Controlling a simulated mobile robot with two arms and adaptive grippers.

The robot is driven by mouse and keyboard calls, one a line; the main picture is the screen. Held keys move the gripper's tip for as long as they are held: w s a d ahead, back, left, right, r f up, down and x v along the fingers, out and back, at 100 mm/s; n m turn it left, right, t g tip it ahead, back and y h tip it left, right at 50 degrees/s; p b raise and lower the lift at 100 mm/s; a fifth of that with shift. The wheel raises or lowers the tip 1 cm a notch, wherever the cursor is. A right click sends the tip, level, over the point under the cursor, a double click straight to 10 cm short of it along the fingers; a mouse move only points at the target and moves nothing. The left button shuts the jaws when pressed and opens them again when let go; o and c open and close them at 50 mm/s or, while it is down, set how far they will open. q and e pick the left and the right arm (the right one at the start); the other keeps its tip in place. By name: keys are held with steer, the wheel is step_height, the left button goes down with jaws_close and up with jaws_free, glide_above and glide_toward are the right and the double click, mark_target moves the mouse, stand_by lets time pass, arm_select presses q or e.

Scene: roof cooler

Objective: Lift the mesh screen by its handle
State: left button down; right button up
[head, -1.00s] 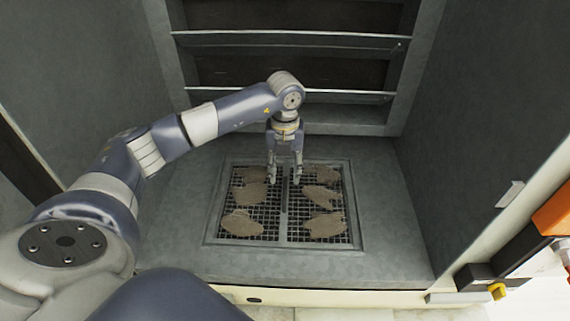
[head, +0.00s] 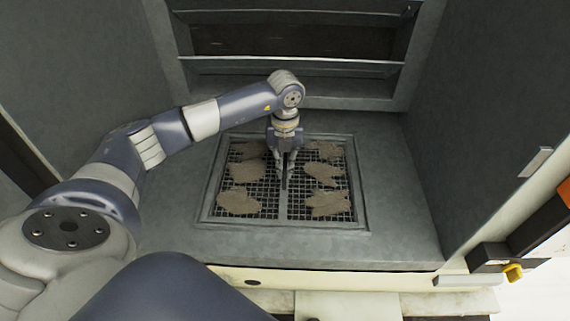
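The mesh screen (head: 268,207) lies flat in a square frame sunk in the floor of the grey box. It is a dark grid split by a lighter bar (head: 283,206) down the middle, with several brown, leaf-like patches on both halves. My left gripper (head: 285,178) points down over the middle of the screen, at the far part of the bar. Its fingers look close together or seen edge-on, and I cannot tell whether they touch anything. No separate handle can be made out; the gripper may hide it. My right gripper is not in view.
Grey walls stand close on both sides, and the back wall has dark slatted openings (head: 290,42) with metal edges. A pale front ledge (head: 340,281) runs along the near side. A latch with a yellow knob (head: 512,271) sits at right.

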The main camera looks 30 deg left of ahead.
arm_select(q)
steer(key=shift+w+r, duration=0.1)
steer(key=shift+r+p, duration=0.75)
steer(key=shift+r, duration=0.35)
steer(key=shift+r+p, duration=0.6)
steer(key=shift+r, duration=0.3)
steer(key=shift+r+p, duration=0.85)
steer(key=shift+r, duration=0.55)
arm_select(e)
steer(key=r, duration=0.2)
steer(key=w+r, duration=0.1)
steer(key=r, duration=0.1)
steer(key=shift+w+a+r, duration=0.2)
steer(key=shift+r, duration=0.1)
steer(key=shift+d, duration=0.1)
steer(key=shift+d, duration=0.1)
